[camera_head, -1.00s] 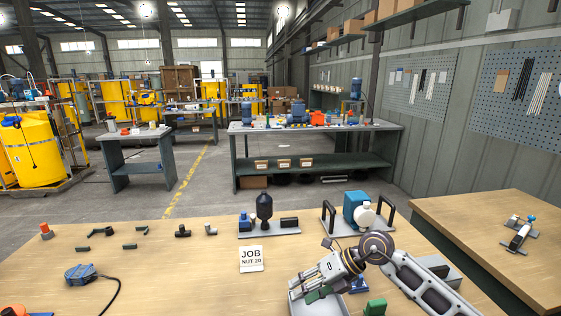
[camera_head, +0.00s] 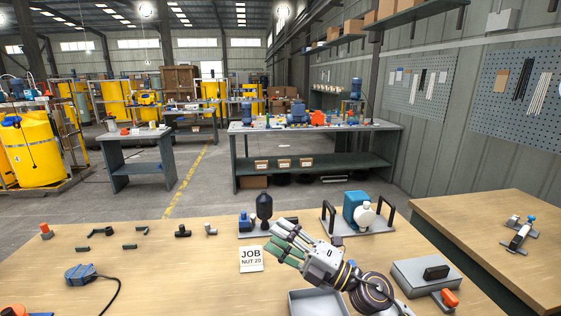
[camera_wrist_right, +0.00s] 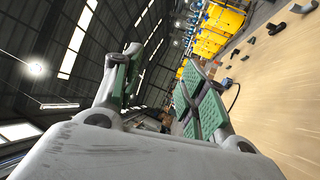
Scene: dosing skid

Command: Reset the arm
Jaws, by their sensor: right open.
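My right gripper (camera_head: 277,247) is above the wooden table (camera_head: 150,262), just right of the white job card (camera_head: 251,259). It is open, and nothing shows between its fingers. Its green-padded fingers also show in the right wrist view (camera_wrist_right: 160,95), spread apart, with the hall roof and part of the table behind them. My right arm comes in from the lower right and partly covers the grey tray (camera_head: 312,303) below the hand. My left gripper is not in view.
A plate with a dark bulb-shaped vessel (camera_head: 264,206) stands behind the hand. A blue pump on a handled plate (camera_head: 356,210) is to its right. A grey box (camera_head: 425,273) and an orange-handled valve (camera_head: 449,298) lie right of the arm.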

